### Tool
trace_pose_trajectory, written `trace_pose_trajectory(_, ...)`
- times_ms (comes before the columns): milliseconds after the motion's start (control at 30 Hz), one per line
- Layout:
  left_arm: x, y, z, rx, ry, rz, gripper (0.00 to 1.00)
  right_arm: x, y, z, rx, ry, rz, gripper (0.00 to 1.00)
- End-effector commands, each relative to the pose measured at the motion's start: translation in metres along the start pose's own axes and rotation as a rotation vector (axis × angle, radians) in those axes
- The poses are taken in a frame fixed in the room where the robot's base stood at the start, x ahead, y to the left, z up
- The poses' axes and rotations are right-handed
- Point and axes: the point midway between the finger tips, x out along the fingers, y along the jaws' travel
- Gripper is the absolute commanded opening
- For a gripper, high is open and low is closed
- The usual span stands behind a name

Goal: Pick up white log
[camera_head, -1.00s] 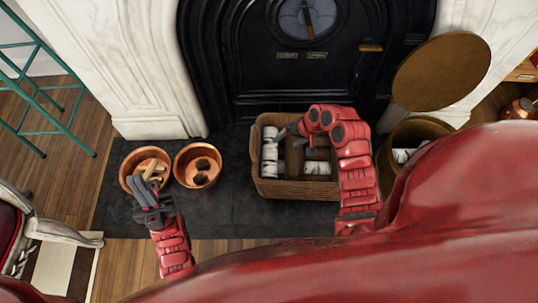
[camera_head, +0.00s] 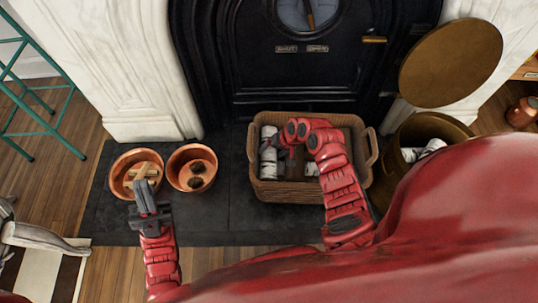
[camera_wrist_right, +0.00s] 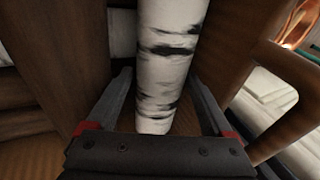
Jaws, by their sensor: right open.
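A white birch log (camera_head: 267,167) with black marks lies at the left end of the wicker basket (camera_head: 300,196). In the right wrist view the white log (camera_wrist_right: 166,75) runs from the top edge down between the fingers of my right gripper (camera_wrist_right: 160,92). That gripper is open, with one finger on each side of the log and gaps showing. In the head view my right gripper (camera_head: 275,147) is over the left part of the basket and partly covers the logs. My left gripper (camera_head: 144,195) is in front of the copper pots; its finger gap is unclear.
Two copper pots (camera_head: 120,184) (camera_head: 178,179) stand left of the basket on the dark hearth (camera_head: 235,215). A brass bin (camera_head: 405,190) with white logs and a round lid (camera_head: 450,65) is at the right. The black fireplace (camera_head: 300,75) is behind.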

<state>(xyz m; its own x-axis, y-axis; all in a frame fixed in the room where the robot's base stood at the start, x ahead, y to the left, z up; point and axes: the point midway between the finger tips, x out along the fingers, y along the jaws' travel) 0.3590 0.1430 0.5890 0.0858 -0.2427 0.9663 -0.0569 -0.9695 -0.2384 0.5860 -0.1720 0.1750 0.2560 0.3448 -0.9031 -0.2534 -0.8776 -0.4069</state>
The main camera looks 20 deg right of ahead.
Motion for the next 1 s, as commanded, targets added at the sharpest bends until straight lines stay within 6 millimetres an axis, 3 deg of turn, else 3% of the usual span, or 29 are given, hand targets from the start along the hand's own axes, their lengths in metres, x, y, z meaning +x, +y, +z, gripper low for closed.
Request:
trace_pose_trajectory(100,-0.001,0.000,0.000,0.000,0.000,-0.001,0.00,0.001,-0.002,0.000,-0.003,0.003,-0.004,0.87)
trace_pose_trajectory(567,-0.001,0.000,0.000,0.000,0.000,-0.002,0.00,0.002,-0.002,0.001,-0.003,0.001,-0.005,0.03)
trace_pose_trajectory(867,0.000,0.000,0.000,0.000,0.000,-0.002,0.00,0.001,-0.003,0.001,-0.003,0.000,-0.007,0.00)
trace_pose_trajectory(1000,0.009,-0.005,-0.002,0.006,0.001,-0.018,0.00,-0.015,-0.010,-0.002,-0.003,0.000,-0.007,0.00)
